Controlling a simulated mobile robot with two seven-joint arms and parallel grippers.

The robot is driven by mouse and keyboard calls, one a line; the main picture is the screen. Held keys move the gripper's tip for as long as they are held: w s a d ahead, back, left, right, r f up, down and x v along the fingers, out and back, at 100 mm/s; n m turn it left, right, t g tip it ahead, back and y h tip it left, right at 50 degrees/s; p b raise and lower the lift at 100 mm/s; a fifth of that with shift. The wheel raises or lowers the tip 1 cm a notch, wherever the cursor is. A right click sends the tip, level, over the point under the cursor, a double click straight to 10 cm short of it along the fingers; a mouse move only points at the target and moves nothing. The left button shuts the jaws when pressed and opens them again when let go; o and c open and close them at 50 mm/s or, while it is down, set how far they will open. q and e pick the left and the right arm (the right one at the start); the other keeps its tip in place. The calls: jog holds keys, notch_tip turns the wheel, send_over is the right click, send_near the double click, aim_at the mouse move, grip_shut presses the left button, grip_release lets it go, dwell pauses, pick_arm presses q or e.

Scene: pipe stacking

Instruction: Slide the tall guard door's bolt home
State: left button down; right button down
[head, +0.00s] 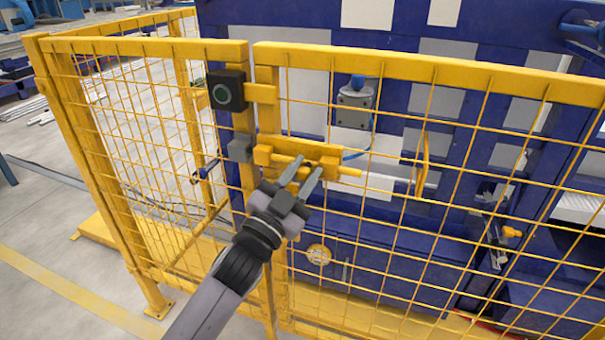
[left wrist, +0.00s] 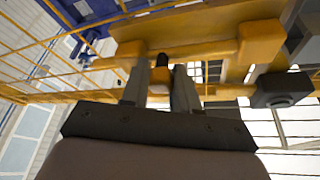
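The tall guard door (head: 400,68) is a yellow mesh panel that stands beside the fixed yellow fence panel, with a narrow gap between their frames. Its yellow bolt housing (head: 325,148) is on the door's left edge. In the left wrist view, a dark-tipped handle (left wrist: 162,68) stands between the fingers; contact is unclear. My right gripper is out of view.
A black box with a round button (head: 223,95) is on the post above the catch. A blue machine (head: 300,24) stands behind the mesh. A yellow bracket (head: 422,163) is on the door to the right. Open floor (head: 50,245) lies to the left.

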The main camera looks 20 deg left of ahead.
pick_arm(q)
jog(key=shift+w+a+p, duration=0.1)
jog(key=shift+a+p, duration=0.6)
jog(key=shift+a, duration=2.25)
jog(key=c, duration=0.9)
grip_release()
jog(key=shift+a, duration=0.15)
jog(key=shift+o, duration=0.2)
jog(key=b+v, duration=0.1)
jog(key=v, duration=0.6)
jog(key=shift+f, duration=0.1)
